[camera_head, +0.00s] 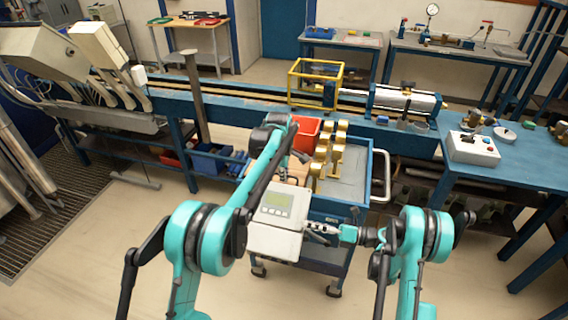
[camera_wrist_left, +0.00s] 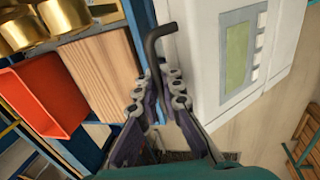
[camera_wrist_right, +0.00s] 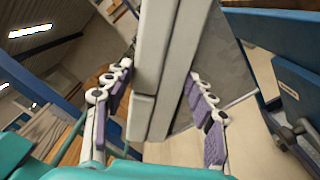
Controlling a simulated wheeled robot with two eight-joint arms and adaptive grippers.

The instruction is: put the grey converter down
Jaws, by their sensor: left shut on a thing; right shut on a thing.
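The grey converter (camera_head: 262,240) is a pale box with a greenish display. It is held in front of the cart's left side in the head view. My right gripper (camera_head: 312,228) is shut on its right edge; in the right wrist view the converter (camera_wrist_right: 160,65) runs between the fingers (camera_wrist_right: 160,105). My left gripper (camera_wrist_left: 160,95) is shut on a dark bent rod (camera_wrist_left: 152,50), beside the converter (camera_wrist_left: 205,45) and apart from it as far as I can tell. In the head view the left fingertips are largely hidden behind the arm.
The blue cart (camera_head: 350,185) carries a red bin (camera_head: 305,133), several brass meters (camera_head: 321,152) and a wooden board (camera_wrist_left: 100,70). Bare grey tray shows at its right. A workbench with a white control box (camera_head: 472,148) stands at right. Open floor lies left of the cart.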

